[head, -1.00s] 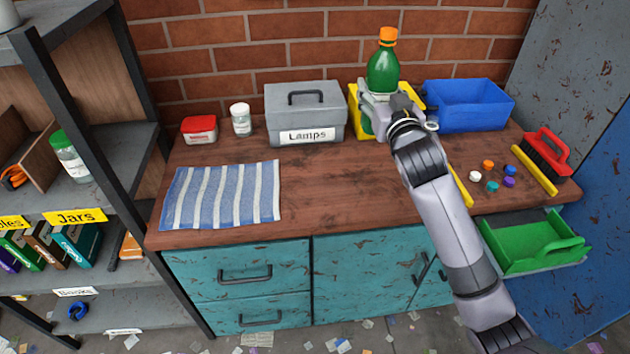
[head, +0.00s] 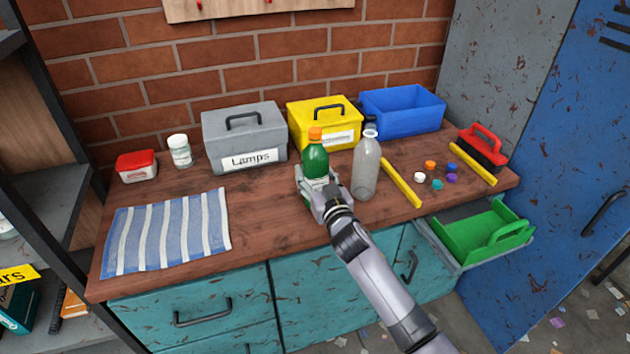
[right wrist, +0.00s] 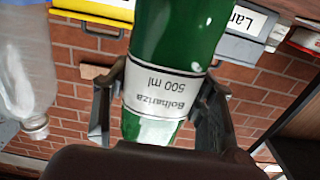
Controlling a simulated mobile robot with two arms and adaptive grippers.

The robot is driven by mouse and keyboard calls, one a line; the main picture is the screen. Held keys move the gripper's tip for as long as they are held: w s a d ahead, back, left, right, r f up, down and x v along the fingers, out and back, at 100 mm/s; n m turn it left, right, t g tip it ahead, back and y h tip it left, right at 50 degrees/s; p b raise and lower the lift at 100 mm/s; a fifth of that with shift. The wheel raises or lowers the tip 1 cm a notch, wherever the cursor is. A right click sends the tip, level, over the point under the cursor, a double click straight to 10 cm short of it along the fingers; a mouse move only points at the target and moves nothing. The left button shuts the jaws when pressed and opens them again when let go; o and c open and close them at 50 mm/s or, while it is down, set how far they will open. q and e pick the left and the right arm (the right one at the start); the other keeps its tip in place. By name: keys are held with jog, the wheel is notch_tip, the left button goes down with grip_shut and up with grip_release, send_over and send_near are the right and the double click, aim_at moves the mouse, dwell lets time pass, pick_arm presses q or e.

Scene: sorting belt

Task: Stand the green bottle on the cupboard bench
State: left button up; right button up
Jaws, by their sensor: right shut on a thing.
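The green bottle (head: 316,161), with an orange cap, is upright over the front middle of the wooden cupboard bench (head: 265,220). My right gripper (head: 319,190) is shut on its lower part. In the right wrist view the fingers (right wrist: 160,105) lie on both sides of the white label of the green bottle (right wrist: 178,35). The bottle's base is hidden by the gripper in the head view, so I cannot tell whether it touches the bench. My left gripper is not in view.
A clear bottle (head: 366,168) stands close to the right of the green one. Behind are a grey Lamps box (head: 245,138), a yellow box (head: 318,118) and a blue bin (head: 402,108). A striped cloth (head: 166,232) lies left. Bench between cloth and gripper is bare.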

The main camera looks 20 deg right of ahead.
jog(key=shift+f, duration=0.5)
jog(key=o, duration=1.4)
jog(key=shift+f, duration=0.2)
